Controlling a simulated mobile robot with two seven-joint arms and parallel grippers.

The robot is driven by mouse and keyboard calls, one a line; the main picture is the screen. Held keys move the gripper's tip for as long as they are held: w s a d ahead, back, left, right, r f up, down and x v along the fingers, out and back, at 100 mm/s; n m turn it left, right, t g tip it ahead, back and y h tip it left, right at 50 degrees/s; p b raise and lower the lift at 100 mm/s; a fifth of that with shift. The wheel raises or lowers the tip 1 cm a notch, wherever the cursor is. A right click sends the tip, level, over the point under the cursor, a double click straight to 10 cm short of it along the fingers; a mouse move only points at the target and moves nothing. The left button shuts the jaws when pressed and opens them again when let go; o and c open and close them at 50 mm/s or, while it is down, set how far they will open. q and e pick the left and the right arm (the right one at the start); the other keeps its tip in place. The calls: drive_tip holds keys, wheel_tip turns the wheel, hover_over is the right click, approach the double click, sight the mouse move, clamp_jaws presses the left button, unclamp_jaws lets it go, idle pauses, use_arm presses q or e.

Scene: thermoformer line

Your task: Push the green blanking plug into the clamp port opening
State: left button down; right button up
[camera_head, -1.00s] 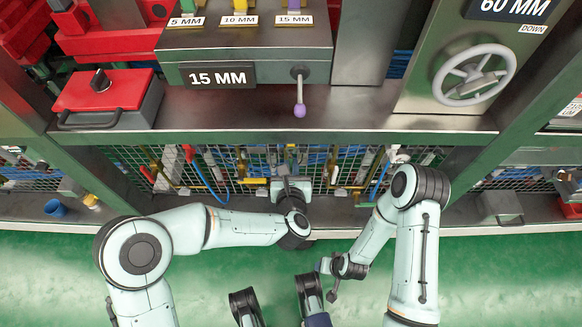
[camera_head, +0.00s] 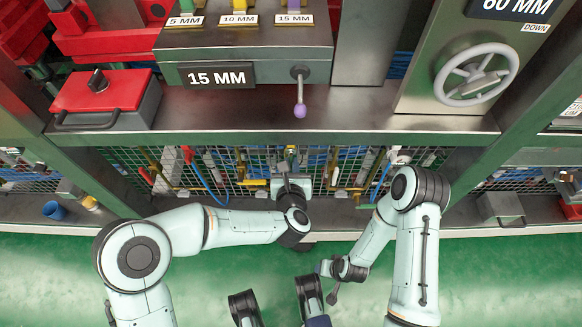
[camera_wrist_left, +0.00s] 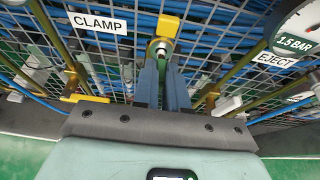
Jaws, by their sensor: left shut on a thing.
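My left gripper (camera_wrist_left: 164,82) is shut, with its two blue-grey fingers pointing away from the wrist toward a yellow fitting (camera_wrist_left: 160,47). The fitting is right at the fingertips, below and right of the CLAMP label (camera_wrist_left: 98,22). I cannot tell whether plug and opening touch. In the head view the left gripper (camera_head: 290,165) reaches under the machine shelf to the mesh panel. My right gripper (camera_head: 328,268) is low in front of the panel, away from the port, its jaws unclear.
Mesh (camera_head: 235,165) with hoses and pipes lies behind the port. An EJECT label (camera_wrist_left: 275,60) and a 1.5 BAR gauge (camera_wrist_left: 298,35) are to the right. The steel shelf (camera_head: 350,110) overhangs the left gripper. Green floor in front is open.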

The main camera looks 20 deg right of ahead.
use_arm(q)
drive_tip(key=shift+w+d, duration=0.25)
drive_tip(key=shift+w, duration=0.6)
drive_tip(key=c, duration=1.1)
unclamp_jaws()
